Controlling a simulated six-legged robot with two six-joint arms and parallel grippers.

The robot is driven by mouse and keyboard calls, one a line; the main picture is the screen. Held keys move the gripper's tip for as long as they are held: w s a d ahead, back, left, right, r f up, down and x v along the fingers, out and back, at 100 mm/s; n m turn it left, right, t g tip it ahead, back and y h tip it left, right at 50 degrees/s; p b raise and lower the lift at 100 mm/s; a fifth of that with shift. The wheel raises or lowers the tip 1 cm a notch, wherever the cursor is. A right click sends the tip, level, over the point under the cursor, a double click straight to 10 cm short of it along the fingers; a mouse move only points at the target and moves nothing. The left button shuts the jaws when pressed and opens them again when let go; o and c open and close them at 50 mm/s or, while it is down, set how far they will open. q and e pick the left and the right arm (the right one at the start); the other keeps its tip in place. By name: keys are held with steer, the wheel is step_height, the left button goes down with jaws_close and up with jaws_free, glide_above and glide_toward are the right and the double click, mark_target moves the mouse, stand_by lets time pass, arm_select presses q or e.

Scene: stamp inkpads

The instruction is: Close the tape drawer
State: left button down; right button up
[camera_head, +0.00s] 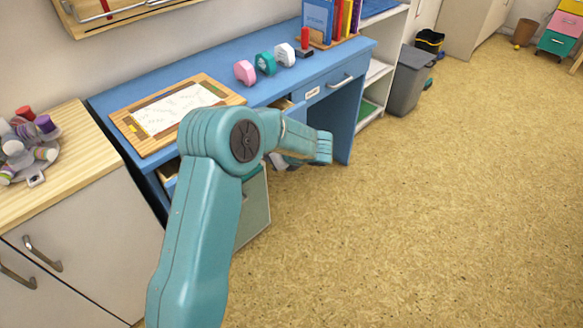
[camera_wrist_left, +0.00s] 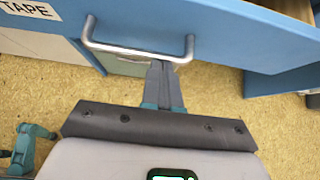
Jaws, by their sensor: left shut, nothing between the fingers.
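The tape drawer (camera_wrist_left: 235,30) has a blue front with a TAPE label (camera_wrist_left: 27,9) and a silver bar handle (camera_wrist_left: 140,50). It stands pulled out of the blue desk, and wooden interior shows behind its front at the top right of the wrist view. In the head view my left arm covers most of it. My left gripper (camera_wrist_left: 163,66) is shut and empty. Its fingertips are at the right part of the handle, close to the drawer front; I cannot tell whether they touch. My right gripper is not in view.
Another desk drawer (camera_head: 334,82) at the right is shut. A wooden-topped cabinet (camera_head: 70,150) stands left. Open floor lies right.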

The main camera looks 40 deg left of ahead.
arm_select(q)
steer(key=a, duration=0.7)
steer(key=shift+w+a+p, duration=0.3)
steer(key=shift+a+p, duration=0.1)
steer(key=shift+a+r, duration=0.15)
steer(key=shift+a, duration=0.1)
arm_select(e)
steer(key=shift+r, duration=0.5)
arm_select(q)
steer(key=shift+a, duration=0.1)
